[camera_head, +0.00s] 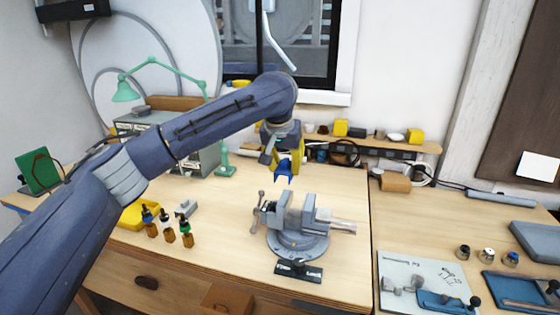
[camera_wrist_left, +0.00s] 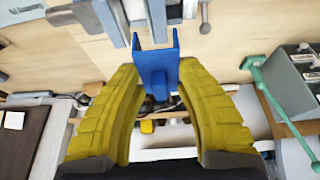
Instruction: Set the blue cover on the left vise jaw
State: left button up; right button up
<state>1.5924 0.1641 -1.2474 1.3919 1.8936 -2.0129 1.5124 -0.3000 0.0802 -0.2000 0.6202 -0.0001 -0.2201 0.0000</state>
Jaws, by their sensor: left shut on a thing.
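The blue cover (camera_head: 283,179) is held in the air above the grey vise (camera_head: 297,243) in the head view. In the left wrist view the blue cover (camera_wrist_left: 153,45) is a U-shaped channel with a tab between my fingers. My left gripper (camera_head: 287,165) has yellow fingers and is shut on that tab; the fingers also show in the left wrist view (camera_wrist_left: 157,88). The left vise jaw (camera_head: 277,212) is below the cover, with a gap between them. The right jaw (camera_head: 308,211) stands apart from it. My right gripper is not in view.
Several small bottles (camera_head: 168,230) and a yellow tray (camera_head: 138,213) stand left of the vise. A black name plate (camera_head: 298,271) lies in front of it. A green lamp (camera_head: 126,90) and grey drawer cabinet (camera_head: 205,158) are behind left. A white mat (camera_head: 395,268) lies right.

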aim_at(281, 174)
pick_arm(q)
jog(key=shift+f, duration=0.15)
jog(key=shift+f, duration=4.35)
jog(key=shift+f, duration=0.45)
jog(key=o, duration=1.3)
jog(key=shift+c, duration=0.2)
jog(key=shift+r, duration=0.1)
jog(key=v, duration=1.1)
jog(key=shift+s+a+r, duration=0.1)
jog(key=shift+s+r, duration=0.05)
jog(key=shift+r, duration=0.25)
jog(key=shift+r, duration=0.1)
